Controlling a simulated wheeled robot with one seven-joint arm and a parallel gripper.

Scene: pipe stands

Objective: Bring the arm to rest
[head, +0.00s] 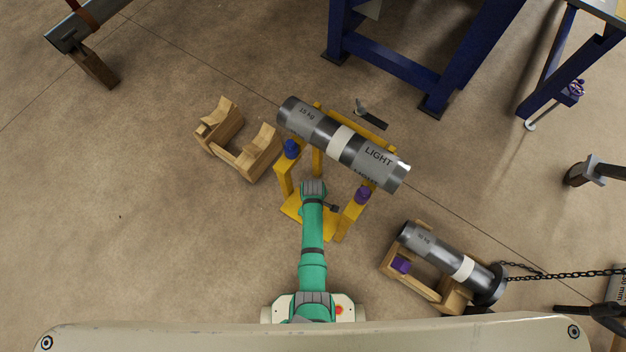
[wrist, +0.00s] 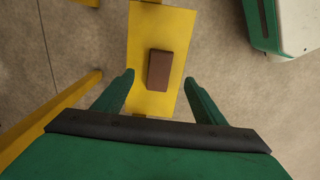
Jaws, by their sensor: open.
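My green arm reaches out from the base in the head view, with its end low beside the yellow pipe stand (head: 294,207). My gripper (wrist: 160,80) shows in the wrist view with its two green fingers spread apart and nothing between them. Beyond the fingertips lies a yellow plate (wrist: 148,103) of the stand, with a small brown block (wrist: 160,70) on it. In the head view the fingers are hidden by the arm. A grey pipe marked 15 kg and LIGHT (head: 325,130) rests across the top of the yellow stand.
An empty wooden cradle (head: 245,155) stands left of the yellow stand. A second wooden cradle (head: 425,288) at the right holds a flanged pipe (head: 440,250) with a chain (head: 560,272). A blue steel frame (head: 390,65) stands behind.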

